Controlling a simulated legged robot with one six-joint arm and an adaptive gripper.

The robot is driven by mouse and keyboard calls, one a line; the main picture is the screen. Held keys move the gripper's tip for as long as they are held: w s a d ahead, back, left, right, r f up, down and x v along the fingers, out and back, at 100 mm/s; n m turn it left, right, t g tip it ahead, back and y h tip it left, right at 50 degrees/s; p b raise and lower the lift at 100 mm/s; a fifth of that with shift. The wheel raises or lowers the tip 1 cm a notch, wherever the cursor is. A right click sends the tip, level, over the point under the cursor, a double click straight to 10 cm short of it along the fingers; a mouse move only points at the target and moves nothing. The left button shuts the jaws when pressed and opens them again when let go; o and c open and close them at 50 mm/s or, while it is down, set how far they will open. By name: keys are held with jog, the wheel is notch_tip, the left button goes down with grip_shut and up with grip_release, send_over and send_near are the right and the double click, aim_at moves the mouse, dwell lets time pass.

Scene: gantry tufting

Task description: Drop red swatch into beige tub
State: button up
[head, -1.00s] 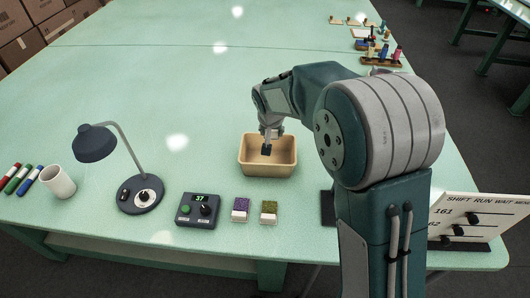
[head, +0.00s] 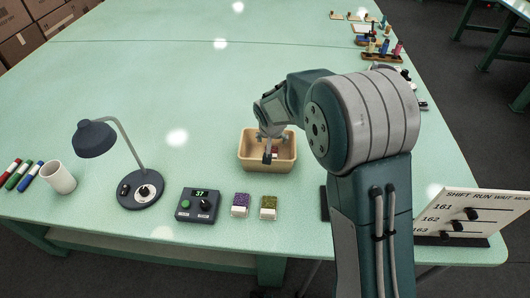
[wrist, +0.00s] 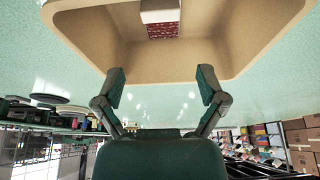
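The beige tub (head: 248,160) stands on the green table, and its inner walls and rim fill the top of the wrist view (wrist: 75,22). The red swatch (wrist: 162,31), with a white part beside its speckled red face, is inside the tub. In the head view only a small reddish patch of it (head: 275,150) shows, partly hidden by my gripper. My gripper (wrist: 161,85) is open, its two fingers wide apart with nothing between them. In the head view my gripper (head: 268,154) is over the tub's opening.
Purple (head: 240,204) and green (head: 268,207) swatches lie in front of the tub. A control box (head: 198,205), desk lamp (head: 94,138), white cup (head: 60,179) and markers (head: 19,176) stand to the left. A numbered board (head: 465,220) is at front right.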

dwell(0.3)
jog(key=v, duration=1.2)
jog(key=shift+f, duration=0.1)
jog(key=s+d+r, duration=0.9)
jog(key=s+d, duration=0.5)
jog(key=s, duration=0.5)
jog(key=s+d+t, duration=0.1)
jog(key=s+d, duration=0.2)
jog(key=s, duration=0.5)
jog(key=shift+s+d, duration=0.15)
jog(key=shift+s, duration=0.2)
